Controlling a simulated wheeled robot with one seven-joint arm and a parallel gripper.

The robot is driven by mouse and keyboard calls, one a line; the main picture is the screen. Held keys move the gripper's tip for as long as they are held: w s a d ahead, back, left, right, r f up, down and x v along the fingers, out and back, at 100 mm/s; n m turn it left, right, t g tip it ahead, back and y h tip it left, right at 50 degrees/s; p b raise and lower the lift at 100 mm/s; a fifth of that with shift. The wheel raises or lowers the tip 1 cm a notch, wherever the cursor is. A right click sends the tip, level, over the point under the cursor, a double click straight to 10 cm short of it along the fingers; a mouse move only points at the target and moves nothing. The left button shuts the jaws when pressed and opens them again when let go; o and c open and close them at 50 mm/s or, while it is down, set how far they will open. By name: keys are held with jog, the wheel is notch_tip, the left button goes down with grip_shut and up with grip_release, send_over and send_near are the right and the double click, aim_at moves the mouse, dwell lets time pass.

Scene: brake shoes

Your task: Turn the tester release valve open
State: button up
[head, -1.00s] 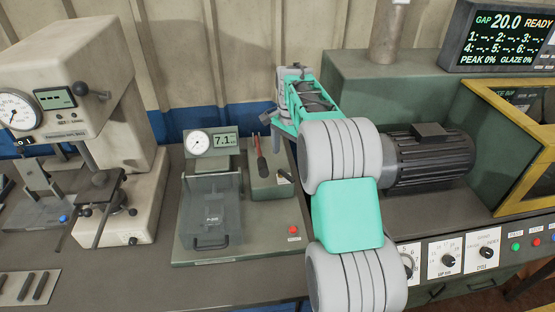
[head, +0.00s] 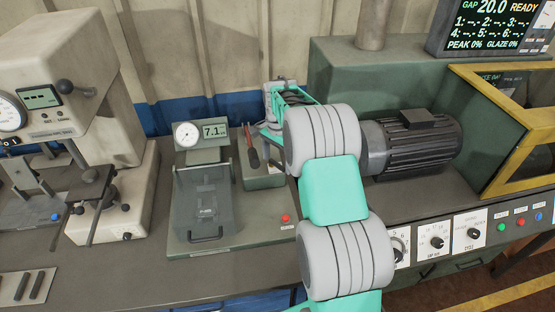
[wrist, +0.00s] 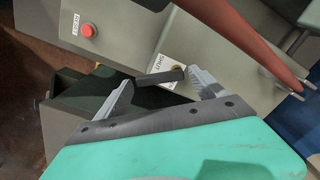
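The tester (head: 245,235) has a round gauge, a display reading 7.1 and a clear box. In the wrist view, the release valve shows as a short dark lever (wrist: 160,77) with a brass-coloured pivot, beside a white label that seems to read SHUT. My gripper (wrist: 160,79) is open, with its two grey fingers on either side of the lever. I cannot tell whether either finger touches it. In the head view my arm hides the valve.
A red-handled lever (head: 251,147) stands close to my gripper and crosses the upper right of the wrist view (wrist: 245,40). A red button (head: 285,217) is at the tester's front right corner. A motor (head: 415,145) stands to the right, and a beige press (head: 105,110) to the left.

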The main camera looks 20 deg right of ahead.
jog(key=c, duration=1.1)
jog(key=shift+d+n, duration=0.15)
jog(key=shift+n, duration=0.25)
jog(key=n, duration=0.3)
jog(key=w+n+b, duration=0.1)
jog(key=shift+d, duration=0.4)
jog(key=n, duration=0.3)
jog(key=w+n, duration=0.1)
jog(key=n, duration=0.1)
jog(key=shift+d+n, duration=0.25)
jog(key=shift+n, duration=0.05)
jog(key=o, duration=1.3)
jog(key=shift+o, duration=0.2)
